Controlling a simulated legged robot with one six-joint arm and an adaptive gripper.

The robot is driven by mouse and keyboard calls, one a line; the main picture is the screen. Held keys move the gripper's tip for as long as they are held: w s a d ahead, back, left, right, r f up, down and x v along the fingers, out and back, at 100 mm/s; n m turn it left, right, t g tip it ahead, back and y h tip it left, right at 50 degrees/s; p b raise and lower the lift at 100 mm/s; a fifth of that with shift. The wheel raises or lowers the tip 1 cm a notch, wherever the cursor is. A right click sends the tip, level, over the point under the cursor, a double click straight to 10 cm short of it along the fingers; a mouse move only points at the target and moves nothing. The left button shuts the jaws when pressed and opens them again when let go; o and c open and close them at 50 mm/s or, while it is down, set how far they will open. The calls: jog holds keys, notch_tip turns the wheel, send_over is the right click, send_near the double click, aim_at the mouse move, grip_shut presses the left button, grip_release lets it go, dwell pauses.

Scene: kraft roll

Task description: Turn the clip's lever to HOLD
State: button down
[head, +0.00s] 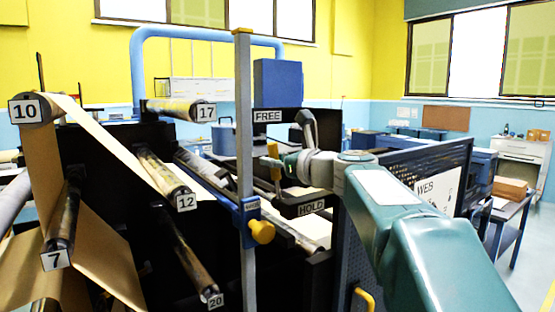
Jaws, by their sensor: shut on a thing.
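The FREE label (267,116) sits on a dark plate above, and the HOLD label (311,208) sits on a dark bar below. A yellow-brass lever (273,150) stands between the two labels, nearer FREE in height. My gripper (280,162) reaches in from the right and is shut on the lever. The fingers and part of the lever overlap, so the exact contact is hidden. The rest of the clip is partly hidden behind the post and my gripper.
A grey upright post (243,120) stands just left of my gripper, with a blue clamp (250,208) and yellow knob (262,231). Numbered rollers and a kraft paper web (110,135) fill the left. A dark mesh panel (440,165) stands behind my arm on the right.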

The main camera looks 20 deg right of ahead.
jog(key=shift+s+a+f+n, duration=0.15)
jog(key=shift+a+f+n, duration=0.1)
jog(key=shift+a+n, duration=0.55)
jog(key=s+a+f+n+g+h, duration=0.1)
jog(key=a+f+n+h, duration=0.1)
jog(key=a+f+n, duration=0.4)
jog(key=n, duration=0.3)
jog(key=shift+s+a+f+h, duration=0.2)
jog(key=shift+a+f+h, duration=0.1)
jog(key=shift+a, duration=0.1)
jog(key=shift+f, duration=0.2)
jog(key=shift+c, duration=2.4)
grip_release()
jog(key=shift+r, duration=0.1)
jog(key=shift+s+r, duration=0.1)
